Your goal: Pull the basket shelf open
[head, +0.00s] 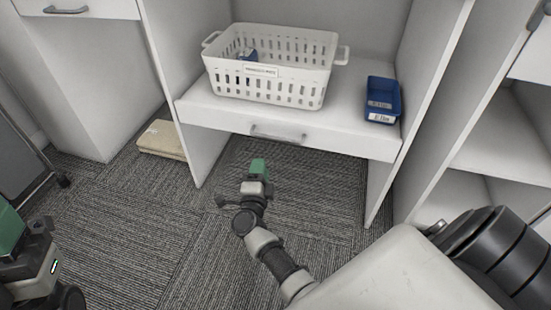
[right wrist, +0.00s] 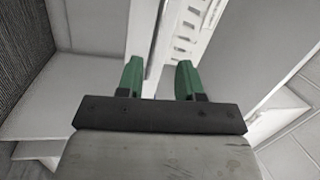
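The basket shelf (head: 345,138) is a white pull-out board in an open white cabinet, with a grey bar handle (head: 278,136) on its front edge. A white slotted basket (head: 295,90) with a label stands on it. My right gripper (head: 258,167) has green fingers and is in front of and below the handle, apparently apart from it. In the right wrist view the two fingers (right wrist: 159,80) are spread with a gap and nothing held; the shelf front and basket slots (right wrist: 187,35) show beyond. My left gripper (head: 10,228) is at the left edge, partly cut off.
A small blue bin (head: 382,100) with labels stands on the shelf, right of the basket. A beige package (head: 163,139) lies on the carpet left of the cabinet. White shelving (head: 500,132) stands at right. The carpet (head: 140,220) in front is mostly clear.

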